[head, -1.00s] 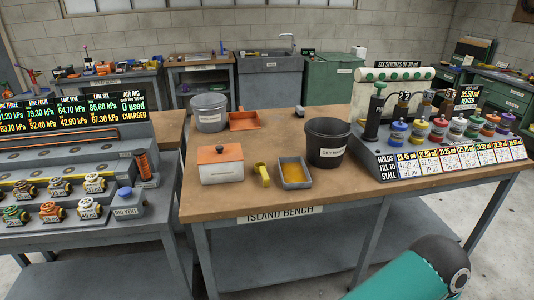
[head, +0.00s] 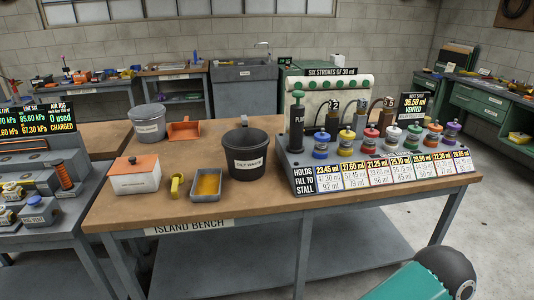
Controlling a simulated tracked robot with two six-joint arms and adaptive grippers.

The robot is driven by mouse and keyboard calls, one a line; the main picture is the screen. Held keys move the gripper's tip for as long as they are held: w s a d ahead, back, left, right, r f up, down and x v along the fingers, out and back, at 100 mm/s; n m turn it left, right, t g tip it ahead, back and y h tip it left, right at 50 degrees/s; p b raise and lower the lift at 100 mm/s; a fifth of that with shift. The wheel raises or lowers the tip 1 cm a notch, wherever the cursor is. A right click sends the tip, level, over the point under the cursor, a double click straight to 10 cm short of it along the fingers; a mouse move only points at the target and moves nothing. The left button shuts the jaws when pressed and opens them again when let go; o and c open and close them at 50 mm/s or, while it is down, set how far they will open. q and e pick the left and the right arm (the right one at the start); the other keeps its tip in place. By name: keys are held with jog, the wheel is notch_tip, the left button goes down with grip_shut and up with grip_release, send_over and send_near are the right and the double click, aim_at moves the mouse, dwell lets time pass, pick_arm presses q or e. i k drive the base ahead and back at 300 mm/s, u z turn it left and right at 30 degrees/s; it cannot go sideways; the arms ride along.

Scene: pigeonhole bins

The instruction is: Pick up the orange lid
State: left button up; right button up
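An orange lid (head: 134,165) with a small dark knob sits flat on a white box (head: 137,184) at the left of the island bench. In a row at the right of the bench, a small pot with an orange top (head: 433,134) stands between a green-topped one (head: 413,138) and a purple-topped one (head: 452,133). Neither of my grippers shows in the head view. Only a teal and black link of my arm is visible at the bottom right, clear of the bench.
The island bench (head: 265,207) also holds a yellow object (head: 177,185), a grey tray (head: 206,186), a black waste bucket (head: 246,156), a grey pot (head: 148,125) and an orange scoop (head: 184,129). The dosing rack (head: 300,165) fills its right side. Bare wood lies along the front edge.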

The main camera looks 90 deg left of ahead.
aim_at(141, 164)
jog(key=z, duration=0.5)
jog(key=i, duration=0.25)
jog(key=u, duration=3)
jog(key=i, duration=0.25)
jog(key=u, duration=1.75)
jog(key=k, duration=0.6)
jog(key=u, duration=0.4)
jog(key=i, duration=1.7)
jog(key=z, duration=0.45)
